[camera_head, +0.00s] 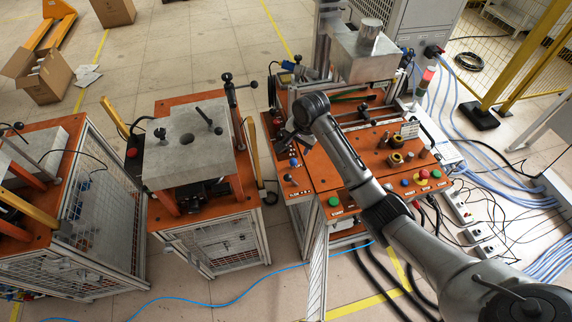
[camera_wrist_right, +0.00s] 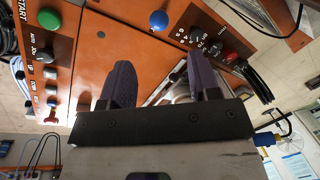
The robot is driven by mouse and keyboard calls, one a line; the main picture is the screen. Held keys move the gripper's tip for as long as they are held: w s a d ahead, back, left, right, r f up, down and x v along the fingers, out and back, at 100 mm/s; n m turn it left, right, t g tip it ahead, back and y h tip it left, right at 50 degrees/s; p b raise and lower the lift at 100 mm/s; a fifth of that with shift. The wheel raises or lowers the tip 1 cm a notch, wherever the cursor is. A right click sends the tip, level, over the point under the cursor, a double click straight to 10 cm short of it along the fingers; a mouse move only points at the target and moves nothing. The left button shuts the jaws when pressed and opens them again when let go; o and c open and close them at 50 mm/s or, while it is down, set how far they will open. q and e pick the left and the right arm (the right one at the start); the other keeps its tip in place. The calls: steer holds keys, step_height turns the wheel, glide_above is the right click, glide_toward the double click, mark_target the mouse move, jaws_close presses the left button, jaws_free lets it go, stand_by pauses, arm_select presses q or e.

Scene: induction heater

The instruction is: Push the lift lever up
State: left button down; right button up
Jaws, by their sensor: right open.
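I cannot tell for sure which control is the lift lever. A small dark-stemmed control (camera_head: 287,177) on the orange bench's left side is one candidate. A silver-tipped control (camera_wrist_right: 45,55) stands among the labelled switches at the left of the right wrist view. My right gripper (camera_head: 286,140) is over the bench's left part, partly hidden by its own wrist. In the right wrist view its two dark fingers (camera_wrist_right: 162,83) are apart with nothing between them. I cannot tell whether they touch a control. My left gripper is not in view.
A blue knob (camera_wrist_right: 158,20) and a green button (camera_wrist_right: 48,18) stand on the orange panel. Brass fittings (camera_head: 395,158) and coloured buttons (camera_head: 422,175) are on the bench's right. A metal box (camera_head: 362,55) stands behind. A separate machine table (camera_head: 188,140) is left, across a gap.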

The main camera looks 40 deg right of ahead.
mark_target(293, 162)
steer(key=shift+m, duration=0.9)
steer(key=f, duration=0.4)
steer(key=w+f+b, duration=0.1)
steer(key=f, duration=0.3)
steer(key=w+f, duration=0.1)
steer(key=f, duration=0.3)
steer(key=shift+a+b, duration=0.2)
steer(key=shift+b, duration=0.1)
steer(key=shift+w+f, duration=0.2)
steer(key=shift+f, duration=0.6)
jaws_close()
